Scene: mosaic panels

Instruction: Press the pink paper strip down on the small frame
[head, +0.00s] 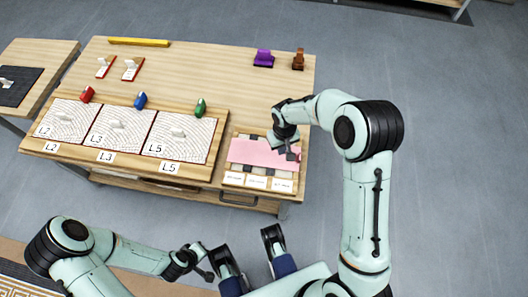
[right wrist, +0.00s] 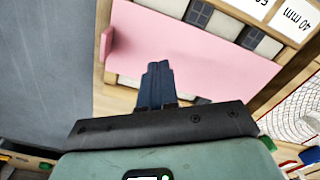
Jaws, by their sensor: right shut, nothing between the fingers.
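The pink paper strip (head: 252,152) lies across the small frame (head: 223,178) at the table's front right. Dark and pale squares show along the strip's edges, with white labels in front. In the right wrist view the pink strip (right wrist: 225,68) spans the picture, with an upturned pink end at the left. My right gripper (head: 291,156) is over the strip's right part, and in the wrist view its dark fingers (right wrist: 157,75) are shut together with nothing between them. I cannot tell whether they touch the paper. My left gripper (head: 205,273) hangs in front of the table; its fingers are unclear.
A wooden board with several patterned panels (head: 120,131) marked L2, L3 and L5 is left of the frame. Red, blue (head: 140,100) and green handled items stand behind it. Purple (head: 263,58) and brown (head: 298,60) items are at the back. The table's middle is clear.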

